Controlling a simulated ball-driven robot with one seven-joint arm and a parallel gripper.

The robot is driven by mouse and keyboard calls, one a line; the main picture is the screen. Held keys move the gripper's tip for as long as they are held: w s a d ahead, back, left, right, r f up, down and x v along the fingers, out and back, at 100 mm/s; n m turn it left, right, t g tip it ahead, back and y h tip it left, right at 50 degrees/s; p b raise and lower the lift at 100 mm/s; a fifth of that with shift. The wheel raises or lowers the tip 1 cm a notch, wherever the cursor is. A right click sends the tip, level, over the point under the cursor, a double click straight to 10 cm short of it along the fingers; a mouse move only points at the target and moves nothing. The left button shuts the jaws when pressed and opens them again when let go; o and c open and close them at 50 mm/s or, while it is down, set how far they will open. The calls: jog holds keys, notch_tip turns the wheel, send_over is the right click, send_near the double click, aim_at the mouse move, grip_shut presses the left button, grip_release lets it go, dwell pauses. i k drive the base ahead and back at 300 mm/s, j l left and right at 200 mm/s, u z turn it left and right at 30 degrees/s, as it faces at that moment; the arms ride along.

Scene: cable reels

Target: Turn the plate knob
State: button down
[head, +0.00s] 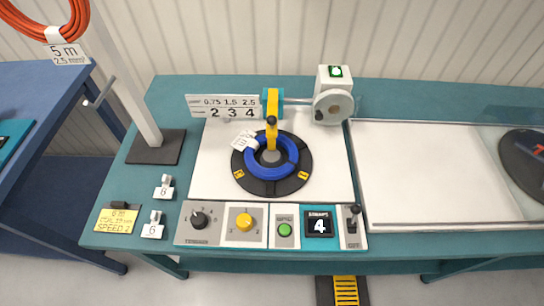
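The control panel (265,240) runs along the front edge of the bench. Its black knob (199,219) sits at the left on a numbered dial; the small label under it is too blurred to read. A yellow knob (244,222) sits to its right, with a 1 and a 2 marked around it. I cannot tell from the labels which one is the plate knob. The black round plate (301,160) behind the panel carries a blue cable coil (290,149) and a yellow-black arm part (271,140). My gripper is not in view.
A green button (284,229), a display (319,224) reading 4 and a lever (352,220) are on the panel's right. A yellow note (117,220) and small tags marked 6 (153,230) lie left of it. A post (130,80) stands at the bench's left; a white tray (440,225) lies right.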

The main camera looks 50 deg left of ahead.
aim_at(244, 222)
jog(key=u, duration=1.45)
